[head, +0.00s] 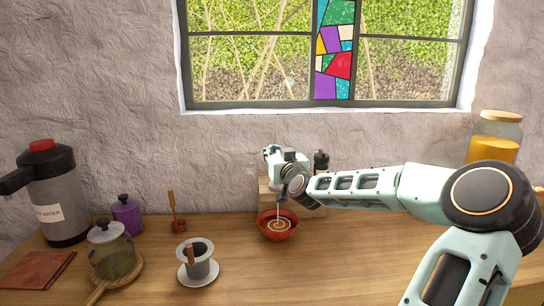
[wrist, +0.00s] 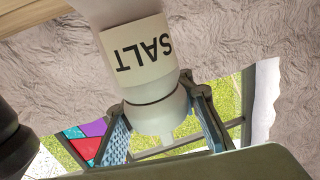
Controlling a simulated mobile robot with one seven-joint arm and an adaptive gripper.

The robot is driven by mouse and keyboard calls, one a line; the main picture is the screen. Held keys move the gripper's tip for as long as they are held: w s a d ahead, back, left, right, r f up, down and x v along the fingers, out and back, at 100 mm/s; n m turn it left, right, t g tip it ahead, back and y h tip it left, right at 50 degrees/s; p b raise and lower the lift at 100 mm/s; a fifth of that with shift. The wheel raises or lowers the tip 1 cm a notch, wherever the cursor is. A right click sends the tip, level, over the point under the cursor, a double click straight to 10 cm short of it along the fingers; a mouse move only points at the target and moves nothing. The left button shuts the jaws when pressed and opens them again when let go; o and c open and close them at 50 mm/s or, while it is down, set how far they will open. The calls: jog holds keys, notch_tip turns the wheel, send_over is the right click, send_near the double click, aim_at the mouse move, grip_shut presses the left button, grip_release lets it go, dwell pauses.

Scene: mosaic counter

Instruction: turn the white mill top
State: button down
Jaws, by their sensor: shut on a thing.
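The white mill (wrist: 138,50), labelled SALT, fills the middle of the wrist view, with its label upside down there. My gripper (wrist: 163,128) is shut on its rounded white top (wrist: 158,108), one finger on each side. In the head view my gripper (head: 284,160) is at the wooden stand against the wall, and it hides most or all of the white mill. How far the top is turned cannot be told.
A dark mill (head: 321,162) stands close to the right of my gripper. A red bowl (head: 278,234) with a pale swirl sits in front. Left are a filter cup (head: 199,268), a glass jar (head: 112,254), a purple canister (head: 127,216) and a water dispenser (head: 60,200).

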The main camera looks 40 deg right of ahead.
jog(key=shift+s+d+m+g+h+b, duration=0.25)
jog(key=shift+m+g+h+b, duration=0.35)
jog(key=shift+m+h+b, duration=0.35)
jog(key=shift+s+d+m+g+h+b, duration=0.1)
jog(key=shift+d+m+g+h+b, duration=0.2)
jog(key=shift+m+g+h+b, duration=0.6)
dwell(0.8)
jog(key=shift+s+d+m+g+h, duration=0.2)
jog(key=shift+m+g+h, duration=0.3)
jog(key=shift+h, duration=0.4)
jog(key=shift+s+d+m+g+h, duration=0.15)
jog(key=shift+m+g+h, duration=0.35)
jog(key=shift+h, duration=0.35)
jog(key=shift+m+g+h+p, duration=0.25)
jog(key=shift+g+h+p, duration=0.05)
jog(key=shift+g, duration=0.1)
jog(key=shift+s+d+m+g+h+p, duration=0.15)
jog(key=shift+s+m+g+h+p, duration=0.5)
jog(key=shift+m+g+p, duration=1.9)
jog(key=shift+s+d+m+g+h+p, duration=0.2)
jog(key=shift+s+m+g+p, duration=1.45)
jog(key=shift+g, duration=1.6)
jog(key=shift+s+d+m+g+h+p, duration=0.2)
jog(key=shift+m+g+h+p, duration=0.25)
jog(key=shift+m+g+p, duration=1.8)
jog(key=shift+s+n+g+p, duration=0.1)
jog(key=shift+n+g+p, duration=0.35)
jog(key=shift+g, duration=0.4)
jog(key=c, duration=1.7)
grip_release()
